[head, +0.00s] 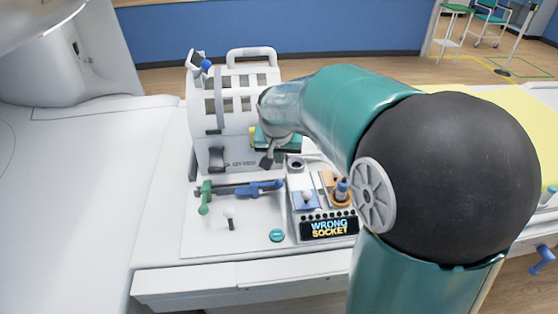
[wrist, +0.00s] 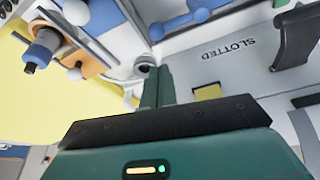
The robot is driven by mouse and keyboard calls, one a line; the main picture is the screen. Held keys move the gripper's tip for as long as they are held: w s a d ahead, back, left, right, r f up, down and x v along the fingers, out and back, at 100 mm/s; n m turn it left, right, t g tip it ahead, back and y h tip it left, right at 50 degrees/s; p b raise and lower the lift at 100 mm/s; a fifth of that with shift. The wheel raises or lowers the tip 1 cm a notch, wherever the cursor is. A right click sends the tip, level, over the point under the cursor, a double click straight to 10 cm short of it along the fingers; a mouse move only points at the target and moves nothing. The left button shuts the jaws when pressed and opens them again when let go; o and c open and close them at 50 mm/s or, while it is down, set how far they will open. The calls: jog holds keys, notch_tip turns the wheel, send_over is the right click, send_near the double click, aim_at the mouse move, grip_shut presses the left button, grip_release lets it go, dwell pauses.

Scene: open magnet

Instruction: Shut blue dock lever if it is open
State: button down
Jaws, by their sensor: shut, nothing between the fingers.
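A blue lever (head: 262,187) lies roughly level along a dark rail on the white board in the head view. A blue bar with rounded ends, likely this lever, shows at the top of the wrist view (wrist: 182,20). I cannot tell for sure whether it is open or shut. My gripper (head: 267,161) is shut and empty, above and behind the lever, in front of the white ribbed housing (head: 217,150). It is apart from the lever in the picture. My arm hides part of the board's right side.
A green-knobbed handle (head: 204,198) stands at the rail's left end.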

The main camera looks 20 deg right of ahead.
jog(key=x, duration=0.8)
jog(key=shift+f, duration=0.35)
